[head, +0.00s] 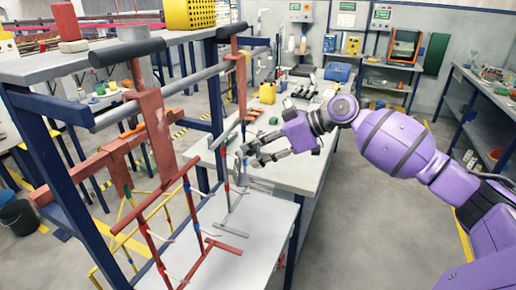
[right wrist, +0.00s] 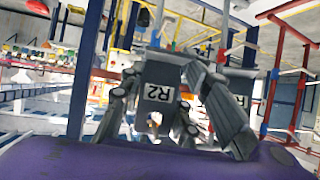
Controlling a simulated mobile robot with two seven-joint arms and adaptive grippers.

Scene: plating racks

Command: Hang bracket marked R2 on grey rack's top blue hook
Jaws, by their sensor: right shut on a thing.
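My right gripper (head: 252,155) reaches in from the right over the bench, beside the hanging racks. In the right wrist view its fingers are shut on a grey bracket (right wrist: 158,74) with a white label reading R2 (right wrist: 158,93). In the head view the bracket is small and mostly lost among the fingers. A thin grey rack (head: 231,231) hangs just left of and below the gripper; its upper part is crowded and I cannot tell its top blue hook clearly. I cannot tell whether bracket and hook touch. My left gripper is not in view.
A red rack (head: 158,235) hangs nearer, left of the grey one. A blue frame with a grey rail (head: 160,95) stands over them. The bench (head: 262,215) has bare room in front. A yellow container (head: 267,93) and dark parts (head: 304,88) stand farther back.

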